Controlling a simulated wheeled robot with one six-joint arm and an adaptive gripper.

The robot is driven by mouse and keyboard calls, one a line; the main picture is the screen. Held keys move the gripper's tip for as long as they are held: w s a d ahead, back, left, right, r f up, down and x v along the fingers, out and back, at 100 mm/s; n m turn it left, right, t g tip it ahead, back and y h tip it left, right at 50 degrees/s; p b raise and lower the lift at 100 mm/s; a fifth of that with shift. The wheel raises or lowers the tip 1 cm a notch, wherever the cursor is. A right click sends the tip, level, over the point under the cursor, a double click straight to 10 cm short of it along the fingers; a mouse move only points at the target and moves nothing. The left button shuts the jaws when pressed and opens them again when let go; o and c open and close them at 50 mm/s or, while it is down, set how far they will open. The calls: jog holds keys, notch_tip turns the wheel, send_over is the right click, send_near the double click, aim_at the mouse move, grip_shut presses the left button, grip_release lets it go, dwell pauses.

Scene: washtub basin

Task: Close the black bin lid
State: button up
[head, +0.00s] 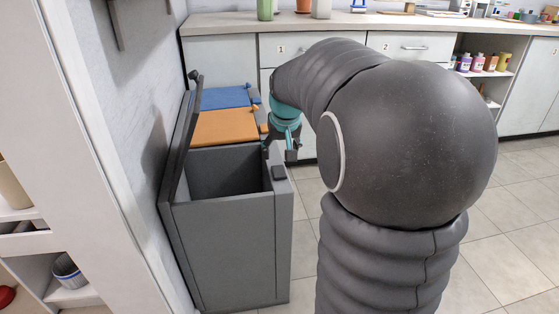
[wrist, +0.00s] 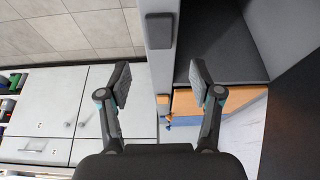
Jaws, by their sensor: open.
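The black bin (head: 235,240) stands against the wall at the left, with its compartment open and its dark inside showing. Its black lid (head: 182,140) is raised, standing nearly upright by the wall, with a knob at its top end. My gripper (head: 281,152) is open and empty above the bin's right-hand rim, apart from the lid. In the wrist view my gripper (wrist: 160,76) has its two fingers spread on either side of the bin's rim (wrist: 159,60). The open compartment (wrist: 215,40) shows there at the upper right.
An orange lid (head: 224,127) and a blue lid (head: 225,97) lie shut behind the open compartment. A counter with cabinets (head: 340,30) runs along the back. A white shelf (head: 85,290) stands at the near left. Tiled floor (head: 510,220) is clear at the right.

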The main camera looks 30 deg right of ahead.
aim_at(280, 172)
jog(key=shift+v, duration=2.05)
jog(key=shift+f+b, duration=0.1)
jog(key=shift+b, duration=0.2)
jog(key=b+x, duration=0.6)
jog(key=x, duration=0.1)
jog(key=s+b+x, duration=0.1)
jog(key=b+x, duration=0.2)
jog(key=x, duration=0.1)
jog(key=shift+a+f, duration=0.1)
jog(key=shift+f, duration=0.2)
